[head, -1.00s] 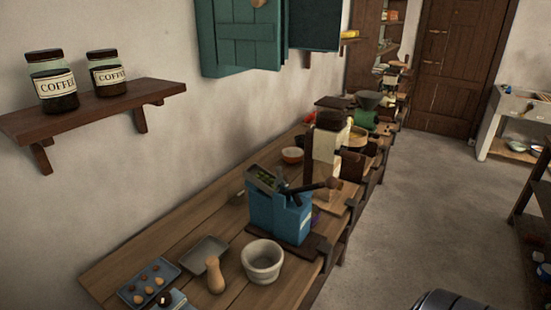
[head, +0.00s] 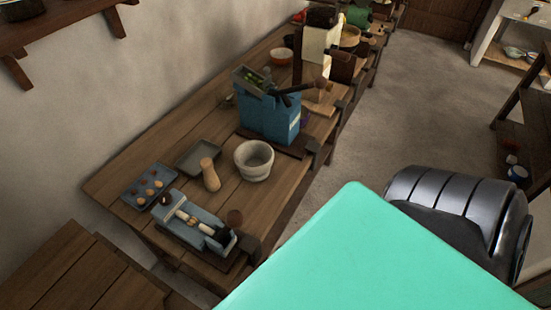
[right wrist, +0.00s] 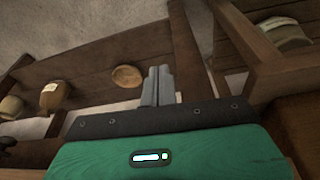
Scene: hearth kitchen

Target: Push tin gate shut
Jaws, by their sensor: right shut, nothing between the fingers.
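I cannot make out a tin gate with certainty in either view. In the head view a blue box-shaped machine (head: 270,115) with a dark lever and an open tray of green bits on top stands on the bench. A low grey-blue device (head: 198,225) with a pale rod lies at the bench's near end. My right gripper (right wrist: 158,72) shows in the right wrist view, fingers together and empty, in front of wooden shelving. It does not show in the head view. My left gripper is in neither view.
The long wooden bench (head: 222,195) holds a stone mortar (head: 254,166), a wooden pestle (head: 209,176), a grey tray (head: 202,154) and a tray of nuts (head: 148,186). Bare floor (head: 400,125) lies right of it. A round wooden disc (right wrist: 128,76) and pots (right wrist: 54,95) show in the right wrist view.

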